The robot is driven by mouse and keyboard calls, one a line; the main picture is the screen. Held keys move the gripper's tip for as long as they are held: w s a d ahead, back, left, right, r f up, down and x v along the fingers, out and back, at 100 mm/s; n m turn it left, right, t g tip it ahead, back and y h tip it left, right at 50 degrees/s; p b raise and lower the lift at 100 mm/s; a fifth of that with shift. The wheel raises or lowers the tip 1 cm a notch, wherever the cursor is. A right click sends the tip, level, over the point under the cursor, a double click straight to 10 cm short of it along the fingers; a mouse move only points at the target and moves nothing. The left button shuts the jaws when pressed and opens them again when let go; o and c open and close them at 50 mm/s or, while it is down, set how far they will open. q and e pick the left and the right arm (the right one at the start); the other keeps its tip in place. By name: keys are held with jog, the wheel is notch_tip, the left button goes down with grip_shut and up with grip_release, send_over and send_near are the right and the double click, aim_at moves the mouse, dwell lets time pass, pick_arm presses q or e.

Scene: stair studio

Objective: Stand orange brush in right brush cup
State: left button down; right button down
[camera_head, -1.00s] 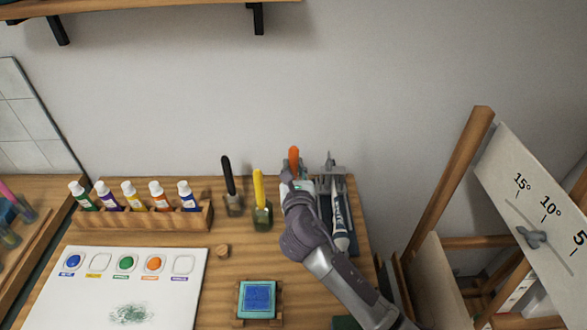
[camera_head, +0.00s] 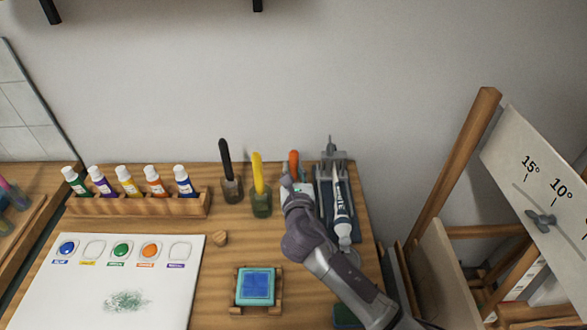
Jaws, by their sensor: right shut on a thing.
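The orange brush (camera_head: 294,160) stands about upright, its handle top showing above my right gripper (camera_head: 296,182). My right gripper is shut on it, at the back right of the desk. The brush's lower end is hidden behind my gripper and wrist. A glass cup with a black brush (camera_head: 226,160) stands to the left. Another glass cup (camera_head: 262,205) with a yellow brush (camera_head: 257,172) stands just left of my gripper. No right cup shows clearly; my arm covers that spot, so I cannot tell whether the brush is inside one. My left gripper is not in view.
A grey rack with a white tube (camera_head: 341,205) stands close to the right of my gripper. A wooden rack of paint bottles (camera_head: 140,206) is at the left. A blue pad (camera_head: 256,287) and a white palette (camera_head: 75,285) lie in front. An easel (camera_head: 455,170) stands right.

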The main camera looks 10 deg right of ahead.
jog(key=c, duration=0.9)
grip_release()
jog(key=shift+c, duration=0.2)
jog(key=shift+s, duration=0.1)
jog(key=s+a+r, duration=0.1)
jog(key=s, duration=1)
jog(key=shift+s+a, duration=0.3)
jog(key=shift+s, duration=0.05)
jog(key=shift+r, duration=0.2)
